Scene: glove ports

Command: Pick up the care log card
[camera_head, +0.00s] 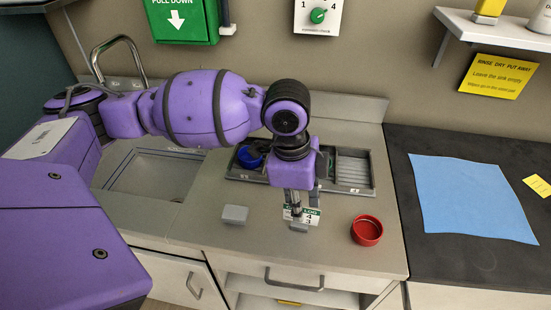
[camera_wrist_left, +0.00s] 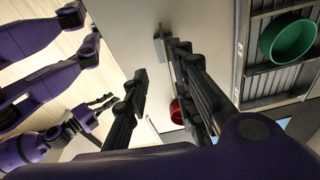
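The care log card (camera_head: 313,217) is a small white card with a green heading and dark figures. It stands upright at a small grey holder (camera_head: 299,227) near the counter's front, partly hidden by my left gripper (camera_head: 296,205). My left gripper points down right at the card. In the left wrist view its two fingers (camera_wrist_left: 160,65) are apart, with a small grey piece, perhaps the holder, just beyond the tips. I cannot see the card between the fingers. My right gripper (camera_wrist_left: 103,101) shows small in the left wrist view, fingers apart and empty, away from the counter.
A red bowl (camera_head: 367,231) stands right of the card and a grey block (camera_head: 235,214) left of it. Behind are a dark rack (camera_head: 356,190) with a blue bowl (camera_head: 249,157) and a sink (camera_head: 150,176). A blue mat (camera_head: 470,198) lies on the dark counter right.

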